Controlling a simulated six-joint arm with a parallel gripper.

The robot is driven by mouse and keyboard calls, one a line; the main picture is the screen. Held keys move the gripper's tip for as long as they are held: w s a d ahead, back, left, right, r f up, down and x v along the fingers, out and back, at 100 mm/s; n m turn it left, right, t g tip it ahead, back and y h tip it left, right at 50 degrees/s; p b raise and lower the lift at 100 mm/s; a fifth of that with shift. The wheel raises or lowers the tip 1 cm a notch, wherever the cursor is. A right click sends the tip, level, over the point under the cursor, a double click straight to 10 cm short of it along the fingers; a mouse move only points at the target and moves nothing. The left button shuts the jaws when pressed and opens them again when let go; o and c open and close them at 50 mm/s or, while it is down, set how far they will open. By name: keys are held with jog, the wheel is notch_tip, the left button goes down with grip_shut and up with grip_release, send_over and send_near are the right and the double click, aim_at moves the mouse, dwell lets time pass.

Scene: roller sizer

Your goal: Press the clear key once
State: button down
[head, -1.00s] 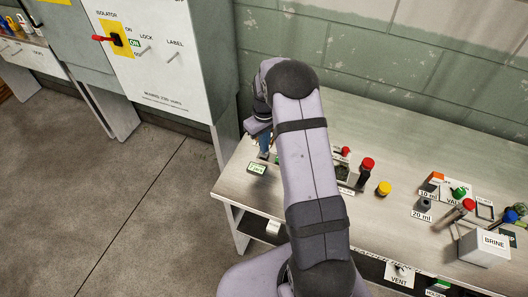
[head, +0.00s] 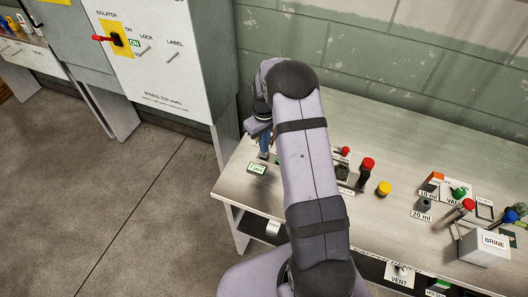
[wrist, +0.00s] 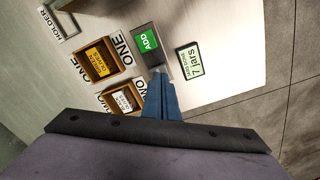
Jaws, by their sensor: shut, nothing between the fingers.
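My gripper (wrist: 159,75) has blue fingers that are shut and empty, pointing down at the control panel. In the head view my gripper (head: 264,150) is at the left end of the bench, partly behind my arm. In the wrist view a green key marked ADD (wrist: 146,40) is on a grey plate just beyond the fingertips. The fingertips cover the near end of that plate. No key marked clear is readable; the fingers may hide it. I cannot tell whether the fingertips touch anything. A small display (wrist: 188,61) reading "7 jars" is right of the fingertips; it also shows in the head view (head: 257,168).
Two labelled boxes, one yellow-fronted (wrist: 98,57) and one pale-labelled (wrist: 122,100), stand left of the fingers. A red knob (head: 367,164), a yellow knob (head: 384,188) and a brine box (head: 484,248) are farther right on the bench (head: 420,140).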

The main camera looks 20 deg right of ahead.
jog(key=shift+f+b, duration=0.55)
jog(key=shift+f, duration=0.25)
jog(key=shift+r, duration=0.1)
dwell(0.4)
jog(key=shift+r+p, duration=0.6)
jog(key=shift+r, duration=0.15)
jog(key=shift+r, duration=0.1)
dwell(0.5)
jog(key=shift+r+p, duration=1.8)
jog(key=shift+r, duration=0.6)
